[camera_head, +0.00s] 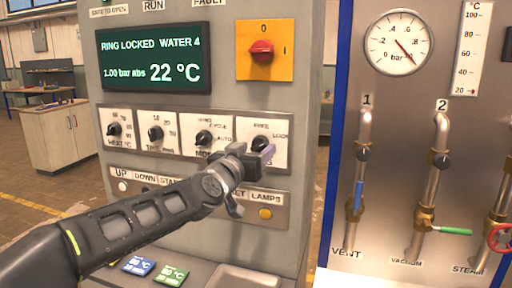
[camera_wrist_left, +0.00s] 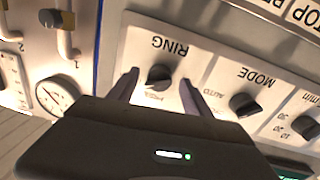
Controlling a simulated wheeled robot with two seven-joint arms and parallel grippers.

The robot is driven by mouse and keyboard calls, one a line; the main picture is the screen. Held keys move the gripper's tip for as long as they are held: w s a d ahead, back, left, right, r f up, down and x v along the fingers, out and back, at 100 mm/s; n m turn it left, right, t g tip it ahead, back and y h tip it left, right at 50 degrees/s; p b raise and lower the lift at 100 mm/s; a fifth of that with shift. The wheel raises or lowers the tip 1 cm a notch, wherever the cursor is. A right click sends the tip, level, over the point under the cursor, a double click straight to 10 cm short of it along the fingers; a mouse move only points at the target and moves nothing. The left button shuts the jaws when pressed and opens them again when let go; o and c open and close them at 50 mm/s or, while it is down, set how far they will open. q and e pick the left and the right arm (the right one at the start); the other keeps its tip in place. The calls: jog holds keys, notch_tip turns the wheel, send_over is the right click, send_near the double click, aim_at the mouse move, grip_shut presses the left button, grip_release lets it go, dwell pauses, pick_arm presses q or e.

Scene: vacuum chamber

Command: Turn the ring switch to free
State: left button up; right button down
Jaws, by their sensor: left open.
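The ring switch (camera_head: 259,144) is a black knob on a white plate at the right end of a row of knobs in the head view. Its plate shows FREE and a partly covered LOCK label. The display (camera_head: 154,58) reads RING LOCKED, WATER 4, 1.00 bar abs, 22 °C. My right gripper is out of view.
The mode knob (camera_head: 204,138) sits just left of the ring switch. Buttons, with an amber lamps button (camera_head: 265,213), lie below. A red switch on a yellow plate (camera_head: 264,50) is above. A pipe panel with a gauge (camera_head: 398,42) and valves stands at right.

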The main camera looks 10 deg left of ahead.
pick_arm(q)
jog(key=shift+w, duration=0.45)
jog(key=shift+c, duration=0.4)
grip_shut()
